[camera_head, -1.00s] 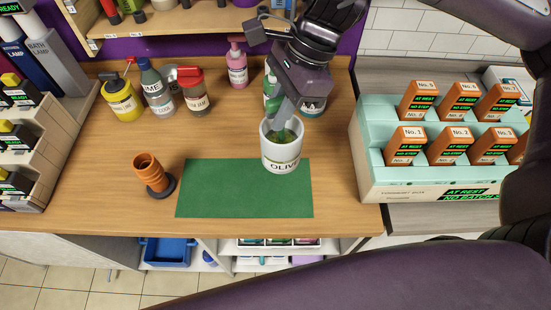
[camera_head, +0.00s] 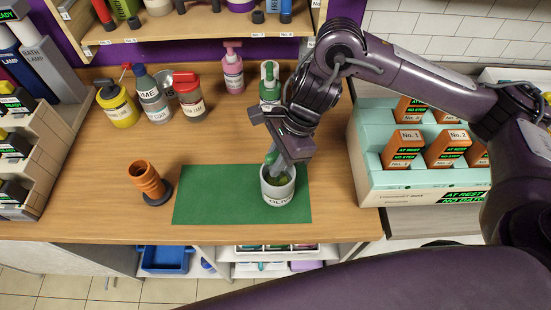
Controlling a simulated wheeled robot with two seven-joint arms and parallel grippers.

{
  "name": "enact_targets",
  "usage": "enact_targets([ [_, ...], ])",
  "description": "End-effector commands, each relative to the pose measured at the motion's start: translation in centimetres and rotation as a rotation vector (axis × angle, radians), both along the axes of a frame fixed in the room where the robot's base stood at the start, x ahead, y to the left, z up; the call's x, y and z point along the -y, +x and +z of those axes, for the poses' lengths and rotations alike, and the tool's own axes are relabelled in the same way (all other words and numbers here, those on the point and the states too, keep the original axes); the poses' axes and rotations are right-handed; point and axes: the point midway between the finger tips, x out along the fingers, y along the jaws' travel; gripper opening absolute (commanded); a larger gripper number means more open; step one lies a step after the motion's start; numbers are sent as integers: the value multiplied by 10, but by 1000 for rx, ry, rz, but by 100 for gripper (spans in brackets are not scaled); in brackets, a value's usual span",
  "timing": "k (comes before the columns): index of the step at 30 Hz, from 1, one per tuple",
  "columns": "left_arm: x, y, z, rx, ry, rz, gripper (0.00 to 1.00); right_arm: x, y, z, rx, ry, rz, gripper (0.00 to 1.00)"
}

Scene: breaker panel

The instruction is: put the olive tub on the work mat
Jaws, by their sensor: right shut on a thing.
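The olive tub (camera_head: 277,190) is a white cup-like tub with an "OLIVE" label and green contents. It is upright over the right part of the green work mat (camera_head: 215,195), and its base appears to be at or very near the mat surface. My right gripper (camera_head: 272,165) reaches down from above and is shut on the tub's rim. The finger tips are partly hidden inside the tub. My left gripper is not in view.
An orange ribbed cup (camera_head: 148,181) stands left of the mat. Yellow (camera_head: 117,104), grey and red-capped bottles stand behind, with a pink pump bottle (camera_head: 232,70) and a green-topped bottle (camera_head: 269,85). A mint rack (camera_head: 372,168) with orange units is at right. The left mat half is clear.

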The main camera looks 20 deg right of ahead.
Motion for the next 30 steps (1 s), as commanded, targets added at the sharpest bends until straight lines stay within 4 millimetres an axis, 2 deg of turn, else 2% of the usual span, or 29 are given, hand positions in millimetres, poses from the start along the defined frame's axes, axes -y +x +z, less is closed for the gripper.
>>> enact_targets([
  [6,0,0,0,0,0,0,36,0,0,-1,1,0,0,0],
  [7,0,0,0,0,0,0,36,0,0,-2,0,-1,-1,18],
  [12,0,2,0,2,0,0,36,0,0,-2,0,-1,-1,38],
  [23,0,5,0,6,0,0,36,2,1,3,3,-2,0,38],
  [30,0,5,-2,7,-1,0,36,15,4,35,9,-3,-1,38],
])
